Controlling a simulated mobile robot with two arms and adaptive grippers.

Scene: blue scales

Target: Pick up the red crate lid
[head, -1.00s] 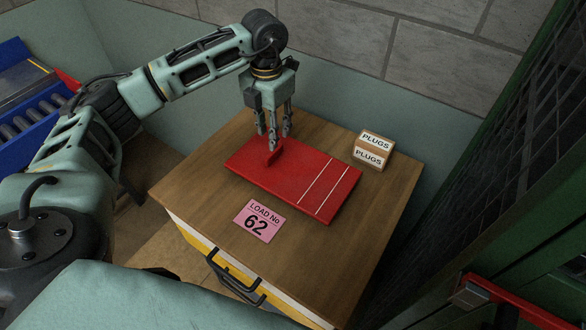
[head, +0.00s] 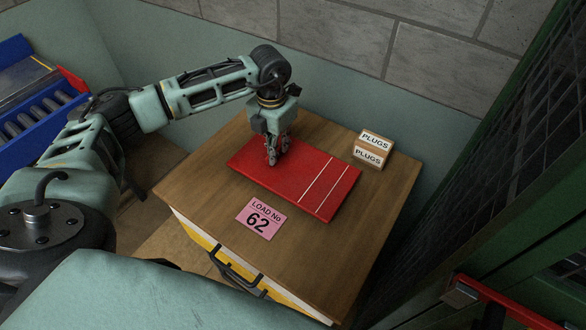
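The red crate lid (head: 300,184) lies flat on the wooden top of a cabinet, with two thin white lines across its right part. My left gripper (head: 272,160) points down over the lid's left part, at the place where the raised red handle showed earlier. The fingers now hide that handle. The fingers look close together around it, but whether they are closed on it cannot be made out. My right gripper is not in view.
A small box marked PLUGS (head: 373,149) stands behind the lid to the right. A pink card reading 62 (head: 261,219) lies in front of the lid. The wooden cabinet top (head: 310,257) has free room at the front. A blue roller unit (head: 38,95) is at left, a green mesh frame (head: 500,165) at right.

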